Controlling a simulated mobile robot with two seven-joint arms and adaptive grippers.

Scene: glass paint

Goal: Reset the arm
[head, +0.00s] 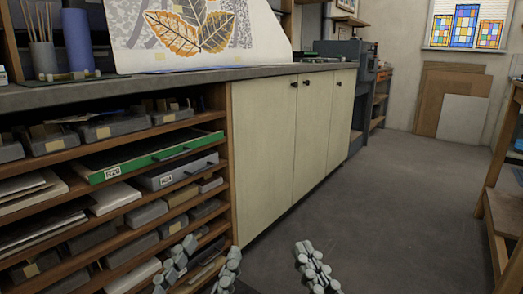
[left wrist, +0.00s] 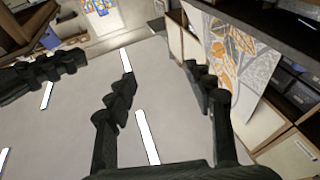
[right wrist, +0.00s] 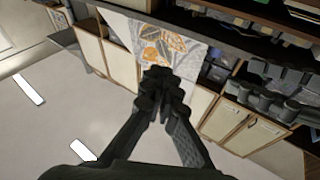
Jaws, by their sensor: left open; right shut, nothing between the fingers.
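My left gripper (head: 211,247) is low in the head view, in front of the shelf unit. Its two fingers stand apart with nothing between them; the left wrist view (left wrist: 160,72) shows the same gap. My right gripper (head: 307,250) is to its right, over the grey floor. In the right wrist view (right wrist: 158,75) its fingertips meet, and no object is held. Both grippers are clear of the counter (head: 180,82).
The shelf unit (head: 232,180) at left holds grey boxes, papers and a green-edged drawer (head: 150,158). Cream cabinets (head: 262,145) continue along the counter. A leaf print (head: 185,35) stands on top. A wooden table (head: 490,215) is at right. The floor (head: 400,200) between is clear.

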